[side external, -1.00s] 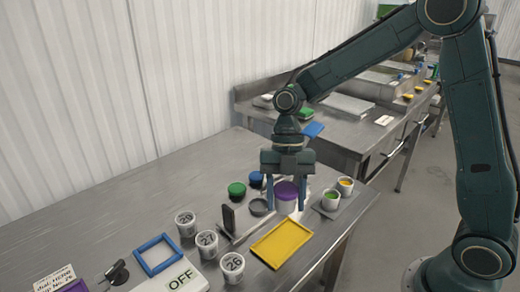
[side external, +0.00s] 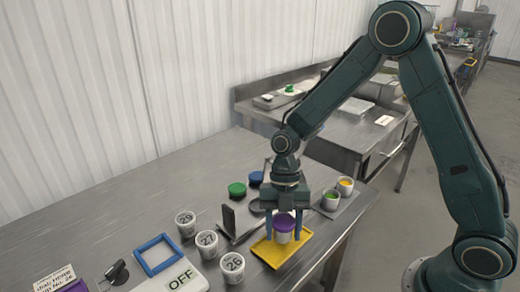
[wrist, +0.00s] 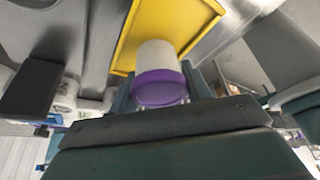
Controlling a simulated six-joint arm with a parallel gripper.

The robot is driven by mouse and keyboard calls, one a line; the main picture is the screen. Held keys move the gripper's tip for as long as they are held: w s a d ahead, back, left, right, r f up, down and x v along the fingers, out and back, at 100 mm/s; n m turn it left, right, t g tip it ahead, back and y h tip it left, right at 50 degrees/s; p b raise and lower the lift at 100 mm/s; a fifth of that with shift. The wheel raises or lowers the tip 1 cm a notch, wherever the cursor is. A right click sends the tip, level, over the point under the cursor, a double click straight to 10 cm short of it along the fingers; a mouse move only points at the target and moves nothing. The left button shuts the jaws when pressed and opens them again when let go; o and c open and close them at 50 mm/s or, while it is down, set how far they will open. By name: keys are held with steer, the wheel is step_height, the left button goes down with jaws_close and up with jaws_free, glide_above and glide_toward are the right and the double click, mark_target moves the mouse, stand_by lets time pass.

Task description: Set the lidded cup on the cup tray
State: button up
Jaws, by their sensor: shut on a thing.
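The lidded cup (side external: 284,232) is white with a purple lid. My gripper (side external: 284,233) is shut on it, one blue finger on each side, and the cup is upright over the yellow cup tray (side external: 268,254). In the wrist view the cup (wrist: 157,60) is between the fingers (wrist: 160,88), with the yellow tray (wrist: 124,46) beyond its base. I cannot tell whether the cup's base touches the tray. The cup and my gripper hide part of the tray.
Two cups with green (side external: 331,197) and orange (side external: 345,185) contents stand at right. Several numbered white cups (side external: 207,243) stand at left, near a scale marked OFF (side external: 182,280) and a blue square frame (side external: 157,254). Green (side external: 237,190) and blue (side external: 256,178) lids lie behind.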

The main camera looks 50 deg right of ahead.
steer(key=shift+f, duration=0.75)
steer(key=shift+f, duration=0.1)
steer(key=o, duration=1)
steer(key=v, duration=1.2)
steer(key=shift+s+a, duration=0.1)
